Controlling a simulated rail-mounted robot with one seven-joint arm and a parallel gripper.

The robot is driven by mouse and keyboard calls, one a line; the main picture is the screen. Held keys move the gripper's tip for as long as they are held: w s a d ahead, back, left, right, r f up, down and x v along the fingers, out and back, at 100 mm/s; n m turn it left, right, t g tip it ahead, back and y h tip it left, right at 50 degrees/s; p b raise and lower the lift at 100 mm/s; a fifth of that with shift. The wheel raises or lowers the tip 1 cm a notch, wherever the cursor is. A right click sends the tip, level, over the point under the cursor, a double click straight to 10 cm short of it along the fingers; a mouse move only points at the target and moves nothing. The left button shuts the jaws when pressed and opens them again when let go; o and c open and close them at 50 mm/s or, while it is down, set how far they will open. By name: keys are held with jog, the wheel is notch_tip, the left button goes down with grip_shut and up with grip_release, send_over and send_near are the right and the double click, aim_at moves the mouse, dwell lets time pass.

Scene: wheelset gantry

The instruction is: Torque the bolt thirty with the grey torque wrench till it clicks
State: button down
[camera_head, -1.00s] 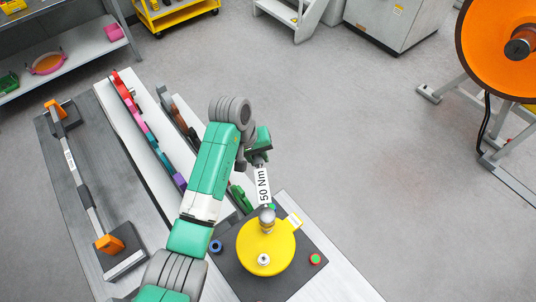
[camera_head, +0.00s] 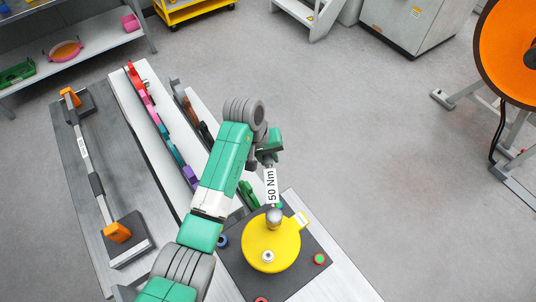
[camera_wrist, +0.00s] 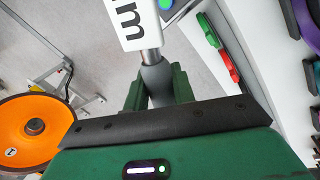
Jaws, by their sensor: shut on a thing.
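My gripper (camera_head: 268,150) is shut on the grey torque wrench, whose white label (camera_head: 270,186) reads "50 Nm". In the wrist view the green fingers (camera_wrist: 158,92) close around the grey wrench handle (camera_wrist: 156,74), with part of the label beyond them. The wrench's round grey head (camera_head: 273,217) is over the far edge of a yellow disc (camera_head: 258,250); whatever lies under it is hidden. A second silver bolt-like piece (camera_head: 268,257) is bare at the disc's middle. A white tag (camera_head: 304,221) stands at the disc's right edge, its print too small to read.
The disc sits on a dark plate (camera_head: 314,242) with red, blue and green round pieces near its corners. A rack of coloured parts (camera_head: 160,125) and a long bar (camera_head: 93,173) on a grey bench lie left. An orange wheel (camera_head: 510,55) stands far right. Floor between is clear.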

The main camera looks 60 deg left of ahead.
jog(key=shift+r+p, duration=0.1)
jog(key=shift+p, duration=0.3)
jog(key=shift+f, duration=0.2)
dwell(0.3)
jog(key=shift+f+b, duration=0.7)
jog(key=shift+f, duration=0.5)
jog(key=shift+w, duration=0.1)
jog(key=shift+w+d+m, duration=0.7)
jog(key=shift+w+m, duration=0.1)
jog(key=shift+w, duration=0.2)
